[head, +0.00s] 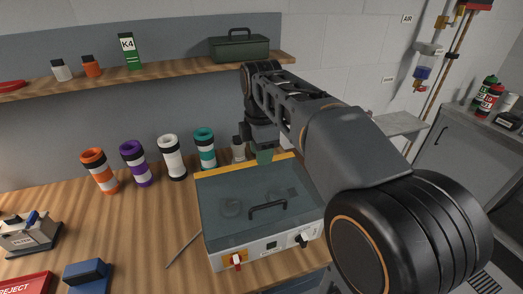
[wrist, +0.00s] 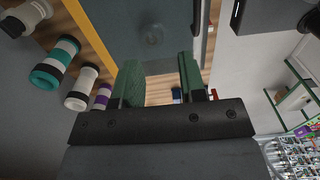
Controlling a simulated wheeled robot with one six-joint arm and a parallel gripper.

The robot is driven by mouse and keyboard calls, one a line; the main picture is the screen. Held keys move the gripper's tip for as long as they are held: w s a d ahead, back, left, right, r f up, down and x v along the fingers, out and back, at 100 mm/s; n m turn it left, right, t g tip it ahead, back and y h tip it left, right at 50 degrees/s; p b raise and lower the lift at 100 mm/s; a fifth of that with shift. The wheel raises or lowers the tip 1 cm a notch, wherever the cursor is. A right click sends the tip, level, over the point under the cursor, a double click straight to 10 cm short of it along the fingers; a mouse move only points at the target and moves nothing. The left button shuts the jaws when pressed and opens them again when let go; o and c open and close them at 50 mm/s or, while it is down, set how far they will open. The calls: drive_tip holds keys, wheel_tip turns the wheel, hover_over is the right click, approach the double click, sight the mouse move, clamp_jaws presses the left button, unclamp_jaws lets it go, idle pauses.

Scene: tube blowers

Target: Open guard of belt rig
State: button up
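The belt rig (head: 262,256) is a light box on the wooden bench, with a red switch and a dark knob on its front. Its guard (head: 225,190) is a see-through, dark-tinted lid that lies down over the top. A black bar handle (head: 268,209) stands near the guard's front edge. Round parts show dimly beneath it. My gripper (head: 264,156) is above the rig's back edge, behind the handle and apart from it. In the wrist view my gripper (wrist: 160,62) has its two green-padded fingers apart with nothing between them, and part of the guard (wrist: 150,30) shows beyond them.
Orange, purple, white and teal banded tubes (head: 168,158) stand left of the rig. A thin rod (head: 183,248) lies at its left side. A blue block (head: 86,273) and a red reject tray (head: 25,286) are at front left. A shelf (head: 180,70) with a green toolbox (head: 240,48) runs behind.

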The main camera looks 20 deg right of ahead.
drive_tip(key=shift+c, duration=0.4)
clamp_jaws()
idle(0.4)
idle(0.5)
drive_tip(key=shift+o, duration=0.4)
unclamp_jaws()
drive_tip(key=shift+r, duration=0.1)
wheel_tip(320, 180, up, 14)
drive_tip(key=p, duration=0.1)
drive_tip(key=shift+f, duration=0.2)
